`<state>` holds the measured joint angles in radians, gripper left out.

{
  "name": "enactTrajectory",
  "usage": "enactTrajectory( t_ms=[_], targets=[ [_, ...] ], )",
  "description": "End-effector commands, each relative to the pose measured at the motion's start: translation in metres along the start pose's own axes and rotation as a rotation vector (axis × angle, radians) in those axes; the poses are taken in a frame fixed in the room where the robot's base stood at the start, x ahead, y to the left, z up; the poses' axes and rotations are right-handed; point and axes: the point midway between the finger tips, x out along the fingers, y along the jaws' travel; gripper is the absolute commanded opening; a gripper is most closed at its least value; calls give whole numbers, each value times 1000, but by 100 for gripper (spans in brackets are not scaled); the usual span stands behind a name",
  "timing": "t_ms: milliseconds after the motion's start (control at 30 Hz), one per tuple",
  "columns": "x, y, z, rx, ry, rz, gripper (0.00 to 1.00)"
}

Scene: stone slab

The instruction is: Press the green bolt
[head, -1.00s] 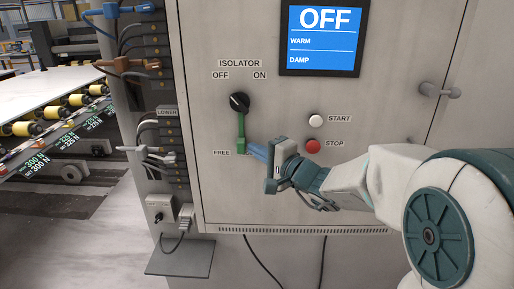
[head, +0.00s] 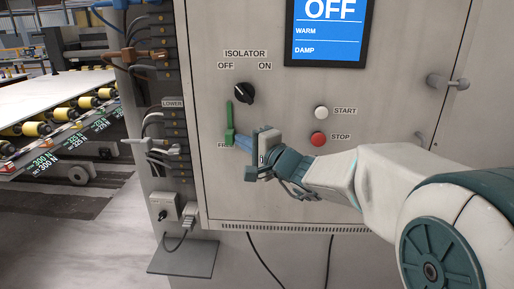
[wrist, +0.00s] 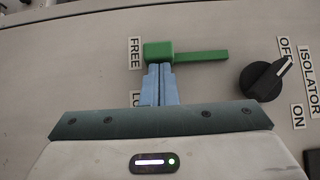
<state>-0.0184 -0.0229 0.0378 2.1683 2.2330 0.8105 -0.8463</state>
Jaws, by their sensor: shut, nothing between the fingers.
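The green bolt (head: 229,125) is on the grey cabinet front, below and left of the black isolator knob (head: 244,93). It has a block at its lower end and a thin bar running up, apart from the knob. The wrist view shows the bolt's block (wrist: 158,52) beside the FREE label (wrist: 135,53). My gripper (head: 235,140) is shut with its blue fingers together. In the wrist view its fingertips (wrist: 159,66) meet the side of the block and appear to touch it. A partly hidden label starting "LO" (wrist: 136,98) lies beside the fingers.
A white START button (head: 321,112) and a red STOP button (head: 318,139) sit right of my gripper. The screen (head: 327,30) reads OFF, WARM, DAMP. Cables and terminals (head: 175,130) line the cabinet's left side. A handle (head: 448,82) sticks out at the right.

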Motion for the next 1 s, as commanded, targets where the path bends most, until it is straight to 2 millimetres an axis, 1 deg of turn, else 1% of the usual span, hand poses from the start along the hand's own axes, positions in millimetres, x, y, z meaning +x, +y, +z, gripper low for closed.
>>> enactTrajectory(
  t_ms=[33,267,367,433,567,600,800,900,1000],
  targets=[
    [1,-2,3,-1,-6,-3,0],
    [1,-2,4,-2,-11,-3,0],
    [-2,-1,0,-2,-10,-5,0],
    [-9,0,-7,-2,-8,-5,0],
    [-27,2,-28,-2,-3,-4,0],
    [-36,0,-29,-3,-2,-4,0],
    [-79,0,-27,-2,-5,-4,0],
    [-98,0,-27,-1,-6,-4,0],
    [-112,0,-28,-1,-6,-3,0]
  ],
)
